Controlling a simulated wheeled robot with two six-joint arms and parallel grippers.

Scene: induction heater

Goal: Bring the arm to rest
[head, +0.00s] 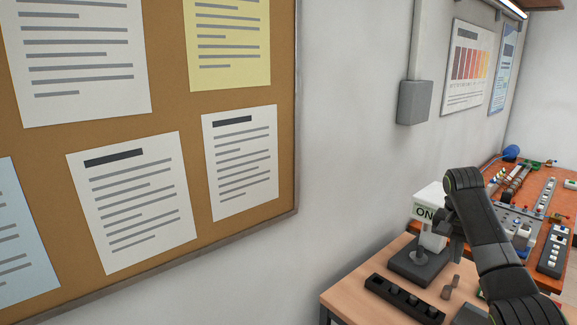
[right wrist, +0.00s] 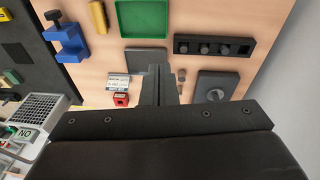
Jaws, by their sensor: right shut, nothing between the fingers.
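My right arm comes in from the lower right of the head view, with its elbow bent and its gripper (head: 456,248) above the light wooden table (head: 343,293). In the right wrist view this gripper's fingers (right wrist: 160,84) are together, with nothing between them. The box is above a dark base (head: 413,264). My left gripper is in neither view.
A black holder (head: 404,300) with several round knobs lies near the gripper. A pinboard (head: 160,115) hangs left.

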